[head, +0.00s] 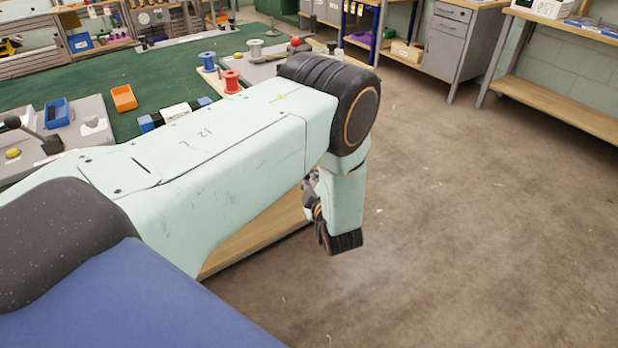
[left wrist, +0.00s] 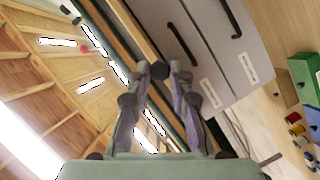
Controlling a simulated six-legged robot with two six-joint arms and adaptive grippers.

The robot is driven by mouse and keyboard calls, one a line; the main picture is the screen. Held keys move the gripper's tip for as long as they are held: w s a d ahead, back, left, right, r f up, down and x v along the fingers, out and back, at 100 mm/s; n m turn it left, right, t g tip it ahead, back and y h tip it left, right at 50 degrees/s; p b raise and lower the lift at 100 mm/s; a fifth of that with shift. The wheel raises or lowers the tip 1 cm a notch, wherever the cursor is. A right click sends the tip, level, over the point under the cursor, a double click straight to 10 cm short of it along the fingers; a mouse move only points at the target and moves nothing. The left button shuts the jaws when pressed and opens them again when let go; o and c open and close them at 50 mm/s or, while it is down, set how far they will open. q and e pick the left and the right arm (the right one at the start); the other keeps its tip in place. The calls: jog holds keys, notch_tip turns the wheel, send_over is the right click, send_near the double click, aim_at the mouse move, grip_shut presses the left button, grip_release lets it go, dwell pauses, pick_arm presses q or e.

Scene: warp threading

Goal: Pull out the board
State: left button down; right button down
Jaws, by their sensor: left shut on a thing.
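A light wooden board (head: 258,236) shows below my left arm at the near side of the green-topped bench (head: 140,72). The arm hides much of it. In the left wrist view, my left gripper (left wrist: 160,74) has its two fingers closed together on a small dark round knob (left wrist: 160,69). The knob is in front of a tan wooden edge running diagonally; I cannot tell exactly how it joins the board. In the head view the fingers are mostly hidden by the wrist. My right gripper is not in view.
On the bench are a red spool (head: 231,82), a blue spool (head: 207,62), an orange tray (head: 124,98) and a blue tray (head: 57,112). Grey drawers (left wrist: 205,45) with dark handles show in the wrist view. The concrete floor (head: 480,220) at right is clear.

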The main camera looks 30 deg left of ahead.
pick_arm(q)
jog(key=shift+d, duration=0.2)
jog(key=shift+w+a, duration=0.1)
jog(key=c, duration=1.2)
grip_release()
jog(key=v, duration=0.7)
jog(key=shift+s, duration=0.25)
